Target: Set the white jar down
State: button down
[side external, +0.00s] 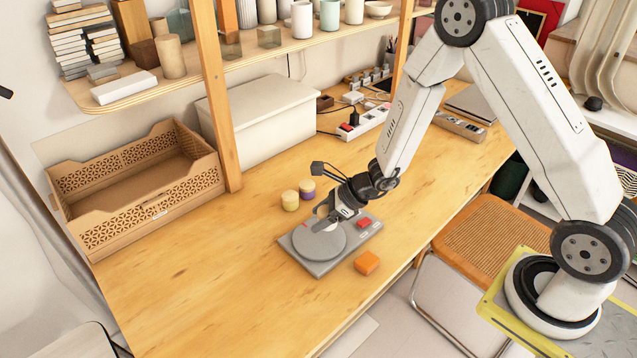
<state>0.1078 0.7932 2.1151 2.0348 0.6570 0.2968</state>
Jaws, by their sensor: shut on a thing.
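My gripper (326,215) is low over a grey device (352,241) with a round plate and red parts, which lies flat on the wooden table. The gripper is shut on a small whitish thing (324,226), apparently the white jar, mostly hidden by the fingers. It is over the round plate; I cannot tell whether it touches the plate.
An orange block (367,262) lies in front of the device. An open wooden crate (140,205) stands at left, with a white box (262,122) behind. A shelf post (214,100) rises between them. A power strip (362,122) is at the back. The front left table is clear.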

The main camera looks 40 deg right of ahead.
aim_at(302, 237)
jog(key=shift+w+f, duration=0.95)
jog(key=shift+f, duration=0.15)
jog(key=shift+w+a+f, duration=0.1)
jog(key=shift+w+f, duration=0.1)
jog(key=shift+f, duration=1.65)
jog(key=shift+f, duration=0.1)
grip_release()
